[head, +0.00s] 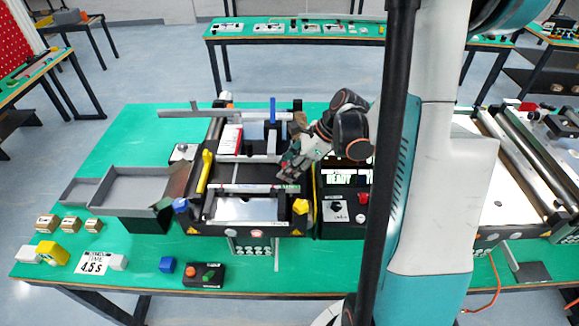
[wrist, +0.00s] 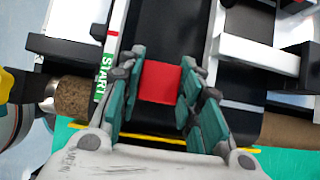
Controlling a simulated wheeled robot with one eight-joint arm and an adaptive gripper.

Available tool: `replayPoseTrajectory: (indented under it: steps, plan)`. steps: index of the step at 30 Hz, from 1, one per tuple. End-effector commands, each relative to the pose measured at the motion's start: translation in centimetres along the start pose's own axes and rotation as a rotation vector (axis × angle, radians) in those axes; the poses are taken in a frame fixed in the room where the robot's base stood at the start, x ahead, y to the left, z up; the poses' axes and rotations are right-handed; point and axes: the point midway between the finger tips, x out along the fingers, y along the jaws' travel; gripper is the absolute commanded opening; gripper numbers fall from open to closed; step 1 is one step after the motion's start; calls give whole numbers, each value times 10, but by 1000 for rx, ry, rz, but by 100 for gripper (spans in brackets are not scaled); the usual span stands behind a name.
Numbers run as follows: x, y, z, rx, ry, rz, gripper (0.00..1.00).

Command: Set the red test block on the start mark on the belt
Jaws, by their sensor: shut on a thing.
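The red test block (wrist: 160,82) sits between the fingers of my gripper (wrist: 158,92) in the wrist view, with pads against its left and right sides. Black belt (wrist: 165,32) shows beyond the block; I cannot tell whether the block touches it. A green START label (wrist: 104,75) is on the white rail left of the fingers. A thin pale line (wrist: 240,105) shows on the dark surface to the right. In the head view, my gripper (head: 288,168) is over the right side of the mini conveyor (head: 232,188), and hides the block.
A control box with a READY display (head: 345,180) stands right of the conveyor. A yellow handle (head: 205,172) rises at its left, and a blue post (head: 273,110) behind. Grey trays (head: 135,191) lie to the left.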

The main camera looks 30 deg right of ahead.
Motion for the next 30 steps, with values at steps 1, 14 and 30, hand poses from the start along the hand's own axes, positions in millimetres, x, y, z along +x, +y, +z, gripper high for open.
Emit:
replayPoseTrajectory:
  steps: [1, 14, 30]
  plan:
    - [2, 0, -2, 0, 0, 0, 4]
    - [1, 0, 0, 0, 0, 0, 53]
    - [-83, 0, 1, 2, 0, -1, 53]
